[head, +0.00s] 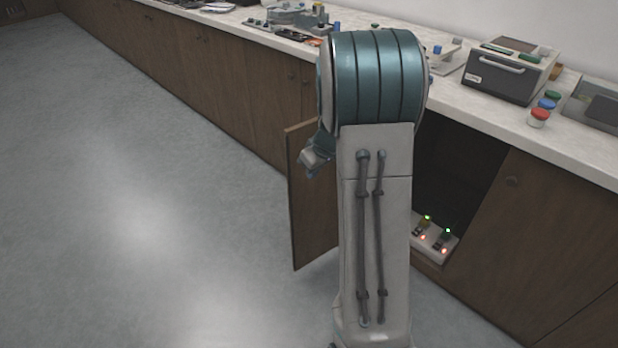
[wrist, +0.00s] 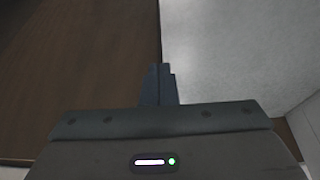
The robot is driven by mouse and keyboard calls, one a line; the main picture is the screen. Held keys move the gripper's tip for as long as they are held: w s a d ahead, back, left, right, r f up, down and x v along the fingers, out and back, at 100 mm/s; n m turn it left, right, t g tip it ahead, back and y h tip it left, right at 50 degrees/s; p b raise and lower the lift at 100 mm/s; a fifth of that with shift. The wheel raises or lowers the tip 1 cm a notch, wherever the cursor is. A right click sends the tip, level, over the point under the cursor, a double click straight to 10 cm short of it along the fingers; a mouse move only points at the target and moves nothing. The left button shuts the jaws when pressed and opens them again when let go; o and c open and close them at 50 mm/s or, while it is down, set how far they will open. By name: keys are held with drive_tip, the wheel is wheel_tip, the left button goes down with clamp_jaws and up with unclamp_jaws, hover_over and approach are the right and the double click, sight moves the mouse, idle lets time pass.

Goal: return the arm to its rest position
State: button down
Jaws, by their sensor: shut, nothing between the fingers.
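My gripper (wrist: 158,84) is shut and empty in the wrist view, its two fingers together. Wood fills the left behind them and grey floor the right. In the head view my arm stands in front of the counter. A small grey part of its far end shows at the left of the arm, by the top of the open cabinet door (head: 311,226). The arm hides the rest, and I cannot tell whether it touches the door.
The open cabinet (head: 455,170) holds a power strip (head: 436,239) with lit red and green lights. The counter (head: 480,112) carries a dark boxy machine (head: 498,80), colored-lid jars (head: 539,117) and other equipment. Open floor (head: 150,200) lies at the left.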

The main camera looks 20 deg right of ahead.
drive_tip(key=s+a+r+p, duration=0.4)
drive_tip(key=s+a+r, duration=0.1)
drive_tip(key=r, duration=0.4)
drive_tip(key=s+a+r+p, duration=0.4)
drive_tip(key=s+r, duration=0.1)
drive_tip(key=r, duration=0.4)
drive_tip(key=s+a+r+m+p, duration=0.1)
drive_tip(key=s+a+r+p, duration=0.1)
drive_tip(key=s, duration=0.3)
drive_tip(key=s+a+r+m+g+p, duration=0.1)
drive_tip(key=s+a+r+p, duration=0.1)
drive_tip(key=s+r+p, duration=0.2)
drive_tip(key=s+a+r+m+h+p, duration=0.1)
drive_tip(key=s+a+r+p, duration=0.1)
drive_tip(key=s, duration=0.4)
drive_tip(key=shift+p+v, duration=0.4)
drive_tip(key=shift+v, duration=0.45)
drive_tip(key=shift+s+a, duration=0.15)
drive_tip(key=shift+a, duration=0.05)
